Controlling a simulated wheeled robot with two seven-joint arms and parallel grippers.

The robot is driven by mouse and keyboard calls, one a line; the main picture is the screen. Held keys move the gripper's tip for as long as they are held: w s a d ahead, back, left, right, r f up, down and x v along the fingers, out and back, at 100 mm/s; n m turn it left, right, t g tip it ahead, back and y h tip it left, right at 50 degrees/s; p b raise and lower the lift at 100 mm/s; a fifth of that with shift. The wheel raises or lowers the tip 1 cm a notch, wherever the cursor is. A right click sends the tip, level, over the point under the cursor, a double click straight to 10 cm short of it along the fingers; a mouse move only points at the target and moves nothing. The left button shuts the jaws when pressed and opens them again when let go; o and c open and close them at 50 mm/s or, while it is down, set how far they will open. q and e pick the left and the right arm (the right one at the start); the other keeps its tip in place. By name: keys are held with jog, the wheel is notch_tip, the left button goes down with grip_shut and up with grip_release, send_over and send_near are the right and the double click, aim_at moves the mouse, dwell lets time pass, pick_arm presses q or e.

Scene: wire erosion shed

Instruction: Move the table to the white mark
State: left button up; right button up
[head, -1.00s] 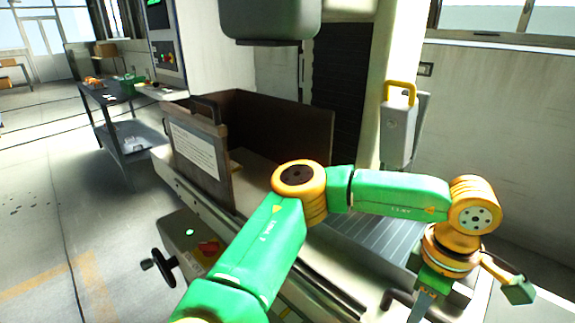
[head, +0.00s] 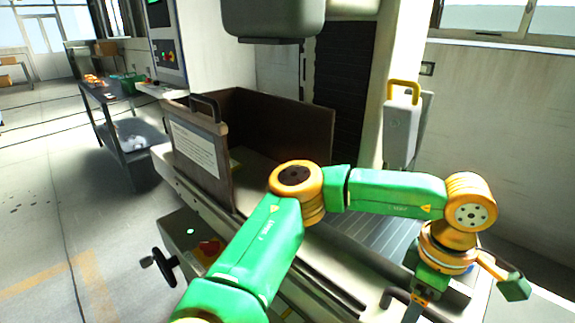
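The machine's slatted grey table surface (head: 385,232) shows behind my forearm, inside the open-fronted tank. My arm hides part of it. A black handwheel (head: 160,266) sticks out at the machine's front left, below the tank. I cannot make out a white mark or scale. My other gripper is out of view.
A brown tank door (head: 200,150) with a notice stands left of the table. A machine head (head: 272,20) hangs above. A dark trolley (head: 120,125) stands at the back left near a control cabinet (head: 165,45). The floor at left is clear.

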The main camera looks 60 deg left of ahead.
pick_arm(q)
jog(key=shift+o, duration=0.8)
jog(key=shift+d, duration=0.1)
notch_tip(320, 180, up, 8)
jog(key=p, duration=0.6)
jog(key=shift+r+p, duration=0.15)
jog(key=shift+p, duration=0.2)
